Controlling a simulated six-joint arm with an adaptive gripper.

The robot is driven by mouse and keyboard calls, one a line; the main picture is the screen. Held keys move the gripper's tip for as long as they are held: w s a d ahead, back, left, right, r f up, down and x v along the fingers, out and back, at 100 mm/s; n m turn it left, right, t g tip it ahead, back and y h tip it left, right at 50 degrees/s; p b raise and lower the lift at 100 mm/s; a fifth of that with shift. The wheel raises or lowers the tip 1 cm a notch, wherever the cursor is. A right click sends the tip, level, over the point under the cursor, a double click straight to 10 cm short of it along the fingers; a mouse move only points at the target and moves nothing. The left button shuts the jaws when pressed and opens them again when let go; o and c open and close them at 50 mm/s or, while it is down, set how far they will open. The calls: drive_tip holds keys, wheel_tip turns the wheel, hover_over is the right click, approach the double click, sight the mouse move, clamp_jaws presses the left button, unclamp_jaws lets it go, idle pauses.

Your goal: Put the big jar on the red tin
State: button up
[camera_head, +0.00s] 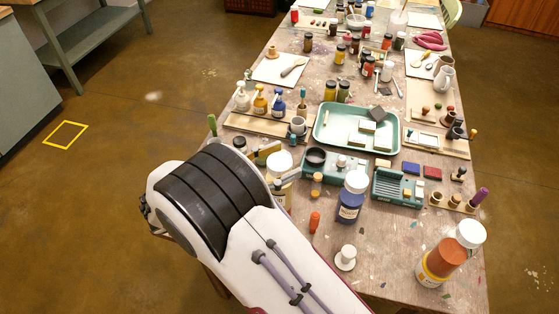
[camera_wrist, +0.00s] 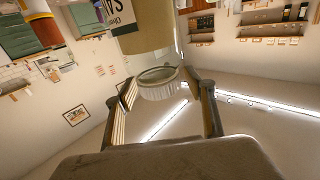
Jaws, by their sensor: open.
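A big ochre jar with a white lid (camera_head: 279,161) stands at the table's left edge, partly hidden by my arm. In the wrist view it appears upside down, its label (camera_wrist: 122,14) at the top and its ribbed white lid (camera_wrist: 160,86) between the fingers of my gripper (camera_wrist: 168,92). My gripper is open, its fingers on either side of the lid; contact cannot be told. In the head view my arm hides most of the gripper. A small flat red block (camera_head: 432,172), possibly the red tin, lies right of a blue one (camera_head: 411,168).
A big blue jar (camera_head: 349,205) and a big orange jar (camera_head: 445,261) stand nearer the front. A teal tray (camera_head: 325,137) with pale blocks lies behind. A teal rack (camera_head: 398,188), an orange-handled tool (camera_head: 314,222) and a white knob (camera_head: 345,258) are also close. Bare tabletop shows at front centre.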

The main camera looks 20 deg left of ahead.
drive_tip(key=shift+r, duration=0.15)
drive_tip(key=v, duration=1.2)
idle(0.7)
